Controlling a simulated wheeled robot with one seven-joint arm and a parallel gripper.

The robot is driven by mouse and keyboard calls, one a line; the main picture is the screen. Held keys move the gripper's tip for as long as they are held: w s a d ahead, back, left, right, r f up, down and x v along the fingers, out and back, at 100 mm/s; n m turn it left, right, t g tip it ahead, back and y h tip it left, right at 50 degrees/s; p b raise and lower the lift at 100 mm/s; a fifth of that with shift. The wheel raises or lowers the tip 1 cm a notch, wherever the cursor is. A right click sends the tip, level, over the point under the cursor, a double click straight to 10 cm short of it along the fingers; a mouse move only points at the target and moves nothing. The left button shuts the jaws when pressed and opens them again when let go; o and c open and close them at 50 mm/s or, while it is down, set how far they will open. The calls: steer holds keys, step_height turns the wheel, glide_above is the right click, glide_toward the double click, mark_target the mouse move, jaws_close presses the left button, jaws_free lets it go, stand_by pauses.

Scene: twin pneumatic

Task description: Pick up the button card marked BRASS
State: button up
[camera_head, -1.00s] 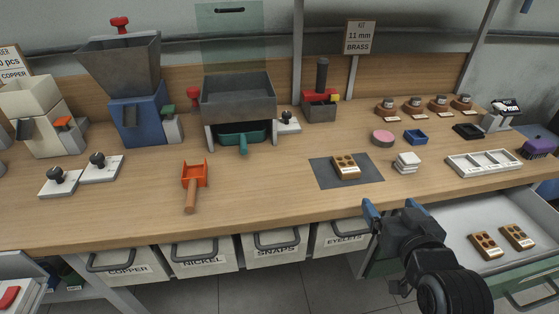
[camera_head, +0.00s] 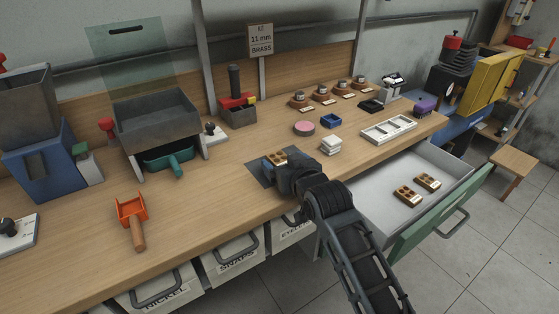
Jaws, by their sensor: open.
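No card with a readable BRASS mark shows; a standing sign (camera_head: 261,40) at the back reads KIT 11 mm BRASS. A small stack of white, card-like squares (camera_head: 331,145) lies on the workbench, too small to read. A wooden block with holes (camera_head: 277,158) sits on a dark mat (camera_head: 254,170). My gripper (camera_head: 275,166) is open at the near side of this block, over the mat. Its body hides part of the mat, and I cannot tell whether its fingers touch the block.
An open drawer (camera_head: 380,215) at the right holds two more holed blocks (camera_head: 417,187). A pink disc (camera_head: 304,128), a blue tray (camera_head: 331,121) and a white compartment tray (camera_head: 389,130) stand on the bench. An orange scoop (camera_head: 131,210) lies left. Bare wood lies between scoop and mat.

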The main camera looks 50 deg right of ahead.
steer(key=shift+w+d+f, duration=0.15)
steer(key=shift+w, duration=0.1)
steer(key=shift+c, duration=0.3)
steer(key=c, duration=1.2)
